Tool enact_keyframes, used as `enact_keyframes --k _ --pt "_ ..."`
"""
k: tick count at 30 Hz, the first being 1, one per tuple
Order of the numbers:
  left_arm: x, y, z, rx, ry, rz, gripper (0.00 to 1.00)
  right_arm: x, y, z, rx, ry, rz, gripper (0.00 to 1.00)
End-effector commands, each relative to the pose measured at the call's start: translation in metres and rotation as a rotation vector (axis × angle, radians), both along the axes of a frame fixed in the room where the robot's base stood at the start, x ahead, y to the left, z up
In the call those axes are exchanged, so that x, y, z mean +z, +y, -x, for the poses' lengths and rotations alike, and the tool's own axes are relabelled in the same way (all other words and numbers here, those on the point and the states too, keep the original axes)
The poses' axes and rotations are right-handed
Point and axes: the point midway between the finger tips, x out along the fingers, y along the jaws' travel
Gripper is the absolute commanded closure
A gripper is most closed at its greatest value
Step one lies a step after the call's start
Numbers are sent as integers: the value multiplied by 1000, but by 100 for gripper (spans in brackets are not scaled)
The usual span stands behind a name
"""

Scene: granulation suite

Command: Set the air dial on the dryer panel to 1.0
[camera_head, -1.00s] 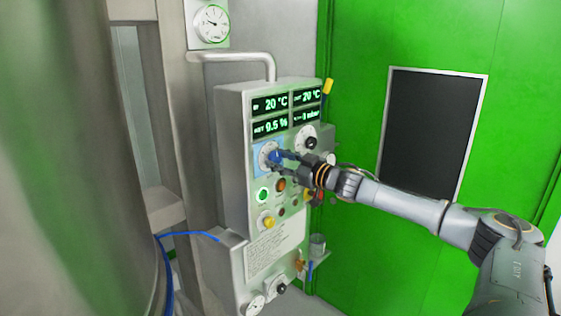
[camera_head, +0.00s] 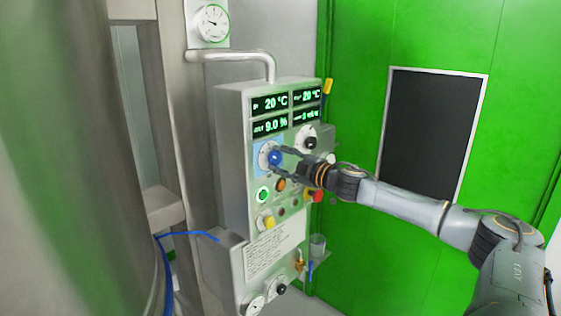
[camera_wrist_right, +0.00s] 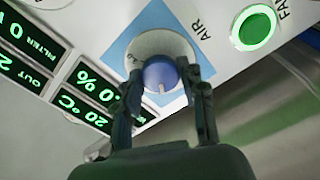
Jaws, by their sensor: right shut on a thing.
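The air dial is a blue knob (camera_head: 275,158) on a pale round scale with a light blue square behind it, on the dryer panel (camera_head: 233,150). In the right wrist view the blue knob (camera_wrist_right: 160,73) sits beside the label AIR (camera_wrist_right: 200,30). A pale pointer line on it points toward the bottom of that picture; the scale numbers are too small to read. My right gripper (camera_head: 282,160) is at the dial, and in the right wrist view its fingers (camera_wrist_right: 161,76) are on either side of the knob, shut on it. My left gripper is not in view.
Green readouts (camera_head: 270,104) top the panel. A black knob (camera_head: 310,143) is up and right of the dial; a lit green button (camera_head: 263,195) and a yellow knob (camera_head: 268,222) are below. A red button (camera_head: 318,196) sits under my right gripper. A green door (camera_head: 420,40) stands behind.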

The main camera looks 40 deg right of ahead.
Motion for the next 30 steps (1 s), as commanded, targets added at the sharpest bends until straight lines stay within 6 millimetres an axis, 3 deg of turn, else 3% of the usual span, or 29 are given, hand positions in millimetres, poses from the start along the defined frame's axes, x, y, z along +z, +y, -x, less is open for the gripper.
enact_keyframes --k 22,23,24,26,30 --pt "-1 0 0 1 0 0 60 0 1 0 2 -9 93 91" --pt "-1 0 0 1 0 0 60 0 1 0 2 -9 93 55" --pt "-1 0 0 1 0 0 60 0 0 0 2 -9 93 47" --pt "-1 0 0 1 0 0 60 0 0 0 1 -8 92 36" --pt "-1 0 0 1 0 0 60 0 0 0 1 -8 91 36"
